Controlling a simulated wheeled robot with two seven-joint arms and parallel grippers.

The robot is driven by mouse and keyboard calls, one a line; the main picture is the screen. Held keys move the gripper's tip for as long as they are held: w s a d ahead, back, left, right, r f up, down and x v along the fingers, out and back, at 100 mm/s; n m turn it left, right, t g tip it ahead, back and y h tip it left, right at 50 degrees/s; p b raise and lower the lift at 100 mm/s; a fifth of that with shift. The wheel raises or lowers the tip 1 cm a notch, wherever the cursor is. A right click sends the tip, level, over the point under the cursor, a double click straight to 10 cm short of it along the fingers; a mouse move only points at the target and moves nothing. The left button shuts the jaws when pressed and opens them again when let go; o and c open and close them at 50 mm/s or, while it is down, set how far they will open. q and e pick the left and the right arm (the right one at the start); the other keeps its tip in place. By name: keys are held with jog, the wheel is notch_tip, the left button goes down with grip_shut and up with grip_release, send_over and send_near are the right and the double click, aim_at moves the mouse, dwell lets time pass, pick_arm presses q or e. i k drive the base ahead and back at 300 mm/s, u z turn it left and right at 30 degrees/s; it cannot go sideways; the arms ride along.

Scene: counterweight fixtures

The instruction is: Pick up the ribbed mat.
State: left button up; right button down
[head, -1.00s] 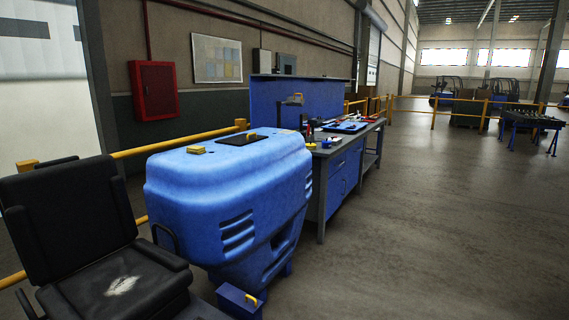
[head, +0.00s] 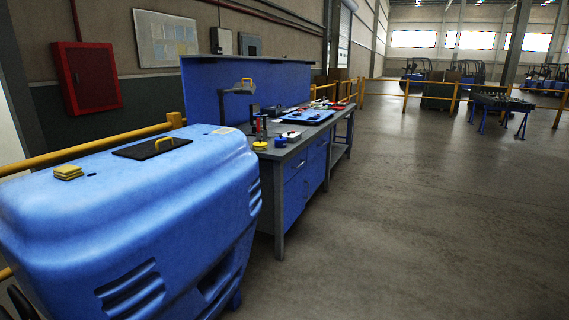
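No other clear mat shows. Neither of my grippers is in view.
A small yellow block (head: 68,172) sits on the counterweight's top left. A workbench (head: 298,150) with several tools and a blue tray (head: 308,117) stands behind it. Yellow railing (head: 90,147) runs along the wall. The floor (head: 420,220) to the right is open.

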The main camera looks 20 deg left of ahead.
aim_at(147, 151)
jog(key=i, duration=3.45)
jog(key=u, duration=2.15)
